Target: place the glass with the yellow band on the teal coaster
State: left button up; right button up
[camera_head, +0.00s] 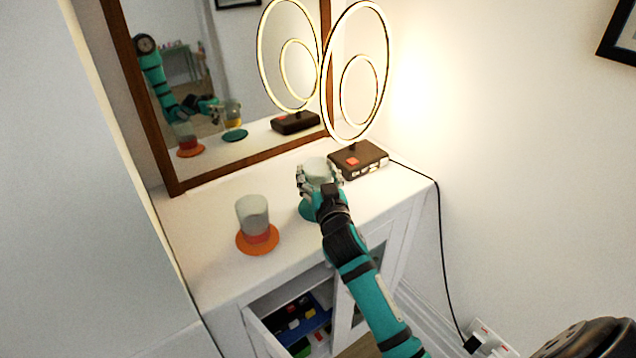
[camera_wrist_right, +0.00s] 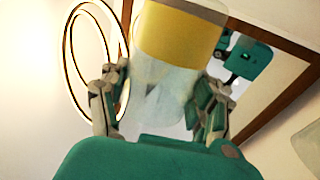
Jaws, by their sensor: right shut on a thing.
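The glass with the yellow band (camera_head: 318,168) is in my right gripper (camera_head: 318,184), over the far right part of the white cabinet top. In the right wrist view the glass's yellow band (camera_wrist_right: 178,38) shows clearly, with the fingers of my right gripper (camera_wrist_right: 158,105) shut on both sides of the clear part. The teal coaster (camera_head: 306,211) lies under the glass, mostly hidden by my gripper and arm. In the mirror the glass appears upright over the coaster; I cannot tell whether they touch. My left gripper is not in view.
A second glass with a red band (camera_head: 253,215) stands on an orange coaster (camera_head: 258,244) to the left. A ring lamp (camera_head: 357,160) on a dark base stands behind right. A framed mirror (camera_head: 175,188) is at the back.

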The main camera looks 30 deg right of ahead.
jog(key=shift+f, duration=1.1)
jog(key=shift+f, duration=0.2)
jog(key=o, duration=1.3)
jog(key=shift+o, duration=0.2)
jog(key=shift+r, duration=0.1)
jog(key=shift+r, duration=0.2)
jog(key=b+v, duration=0.1)
jog(key=v, duration=1.1)
jog(key=shift+f, duration=0.1)
